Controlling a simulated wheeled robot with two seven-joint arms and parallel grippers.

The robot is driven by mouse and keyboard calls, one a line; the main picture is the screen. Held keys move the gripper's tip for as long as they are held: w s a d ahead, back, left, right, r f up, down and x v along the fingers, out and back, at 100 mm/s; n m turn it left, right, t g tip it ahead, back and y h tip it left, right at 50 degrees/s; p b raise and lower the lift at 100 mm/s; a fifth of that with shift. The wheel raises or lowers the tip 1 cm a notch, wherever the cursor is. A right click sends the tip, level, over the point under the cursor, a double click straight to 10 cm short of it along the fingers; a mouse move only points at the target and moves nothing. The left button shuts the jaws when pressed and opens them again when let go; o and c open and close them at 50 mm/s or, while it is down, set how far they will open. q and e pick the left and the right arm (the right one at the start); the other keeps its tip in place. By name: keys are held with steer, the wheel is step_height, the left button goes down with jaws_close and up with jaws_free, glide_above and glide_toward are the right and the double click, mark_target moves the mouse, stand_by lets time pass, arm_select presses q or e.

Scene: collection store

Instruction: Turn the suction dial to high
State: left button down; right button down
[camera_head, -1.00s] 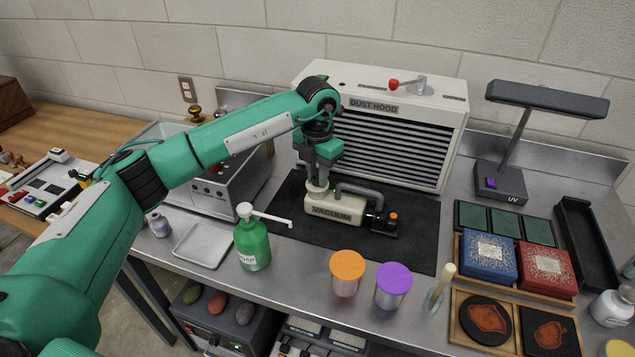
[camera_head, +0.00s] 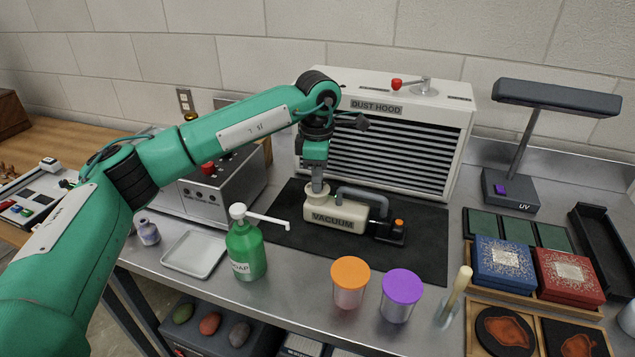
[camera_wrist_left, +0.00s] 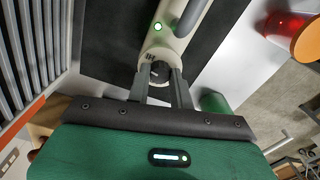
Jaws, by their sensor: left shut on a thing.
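The cream vacuum (camera_head: 333,217) with a grey handle lies on the black mat, its label facing me. Its suction dial is on top at the left end, mostly hidden by my gripper in the head view. In the left wrist view, the dial (camera_wrist_left: 159,70) shows as a small dark knob inside the vacuum's pale round end (camera_wrist_left: 157,49), with small markings beside it. My left gripper (camera_head: 318,186) points down over that end, fingers shut on the dial. Its fingertips also show in the left wrist view (camera_wrist_left: 160,80). A green light glows on the vacuum near the dial. My right gripper is out of view.
The dust hood (camera_head: 400,125) stands close behind. A green soap bottle (camera_head: 246,250) with a long spout stands at front left. An orange-lidded jar (camera_head: 350,282) and a purple-lidded jar (camera_head: 400,295) stand in front. The mat (camera_head: 425,240) is bare at right.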

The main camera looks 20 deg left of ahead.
arm_select(q)
steer(key=m+b, duration=0.1)
steer(key=m, duration=0.1)
steer(key=shift+m, duration=0.3)
steer(key=shift+m+b, duration=0.3)
steer(key=shift+m, duration=0.9)
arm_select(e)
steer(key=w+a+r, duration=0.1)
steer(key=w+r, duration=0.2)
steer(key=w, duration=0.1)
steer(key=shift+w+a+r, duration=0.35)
arm_select(q)
steer(key=c, duration=1.2)
jaws_free()
steer(key=shift+c, duration=0.2)
steer(key=shift+r, duration=0.1)
